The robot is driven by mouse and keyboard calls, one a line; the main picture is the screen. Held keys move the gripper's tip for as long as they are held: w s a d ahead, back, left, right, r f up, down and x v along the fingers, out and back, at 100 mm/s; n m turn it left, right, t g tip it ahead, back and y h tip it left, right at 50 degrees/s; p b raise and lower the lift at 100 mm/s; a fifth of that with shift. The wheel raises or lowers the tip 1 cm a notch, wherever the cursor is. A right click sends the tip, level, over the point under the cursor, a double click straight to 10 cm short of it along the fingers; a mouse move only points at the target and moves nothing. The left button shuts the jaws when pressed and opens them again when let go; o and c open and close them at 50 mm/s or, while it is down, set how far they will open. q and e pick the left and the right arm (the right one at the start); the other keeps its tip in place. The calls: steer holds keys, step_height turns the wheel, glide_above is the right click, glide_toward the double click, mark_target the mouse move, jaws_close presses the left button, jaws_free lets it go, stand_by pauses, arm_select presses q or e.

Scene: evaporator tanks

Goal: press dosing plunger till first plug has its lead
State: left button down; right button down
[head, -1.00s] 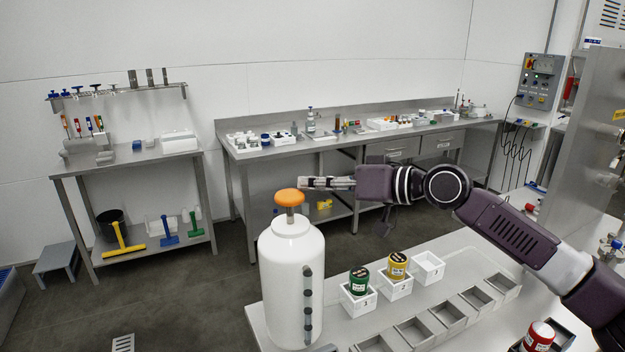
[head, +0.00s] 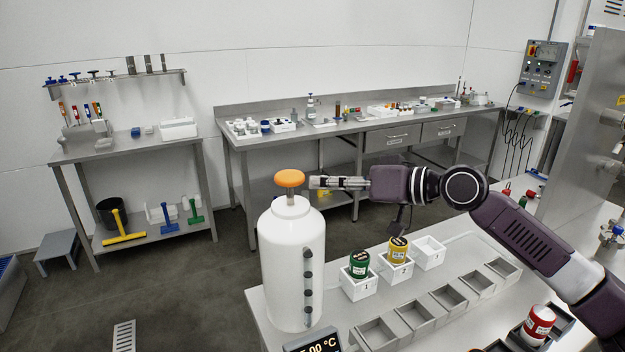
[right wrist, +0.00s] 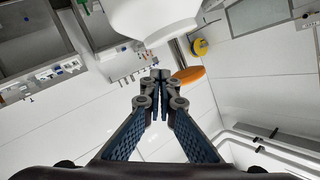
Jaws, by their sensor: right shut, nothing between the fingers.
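A white dosing bottle (head: 291,265) stands upright at the near end of the bench. Its orange plunger knob (head: 289,178) sits on a short metal stem above the neck. My right gripper (head: 312,182) is shut and empty, level with the knob and just to its right, with a small gap. In the right wrist view the closed fingertips (right wrist: 160,76) point near the orange knob (right wrist: 188,75) and the white bottle (right wrist: 155,15). A green plug (head: 359,264) sits in white box 1 (head: 360,287), and a yellow plug (head: 398,249) in box 2 (head: 397,271). My left gripper is not in view.
A third white box (head: 429,252) is empty. Grey trays (head: 413,317) line the bench front. A red-and-white container (head: 538,325) stands at lower right. A temperature display (head: 314,342) is in front of the bottle. Clear air lies above the knob.

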steer(key=v, duration=0.9)
steer(key=shift+s+d+r, duration=0.15)
steer(key=shift+d+r, duration=0.05)
steer(key=shift+r, duration=0.1)
steer(key=shift+r, duration=0.1)
